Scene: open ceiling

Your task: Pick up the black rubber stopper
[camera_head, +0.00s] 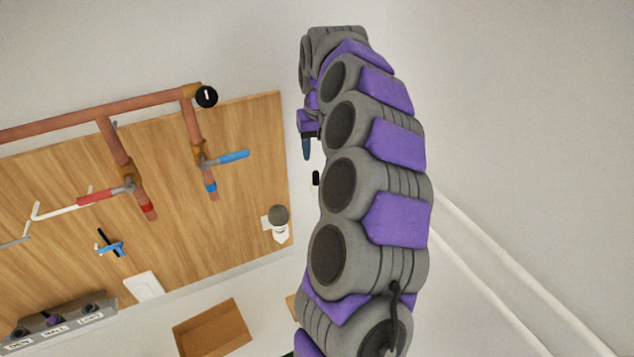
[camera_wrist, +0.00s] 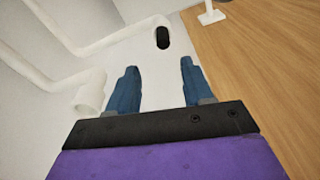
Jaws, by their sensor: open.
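A small black piece, which looks like the black rubber stopper (camera_wrist: 163,38), shows in the wrist view beyond my fingertips, slightly above the gap between them. It is at the end of a white pipe; I cannot tell how far it sits inside. A small black piece (camera_head: 316,178) also shows in the head view just below my gripper, beside my arm, and seems to be the same one. My gripper (camera_wrist: 157,66) is open, with two blue fingers apart and nothing between them. In the head view my gripper (camera_head: 306,155) is partly hidden by my arm.
A wooden board (camera_head: 250,160) carries copper pipes (camera_head: 85,118) with red and blue valve handles. A round black-faced part (camera_head: 206,97) is at a pipe end. A second white pipe end (camera_wrist: 91,92) is near the left finger. A cardboard box (camera_head: 213,328) is below.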

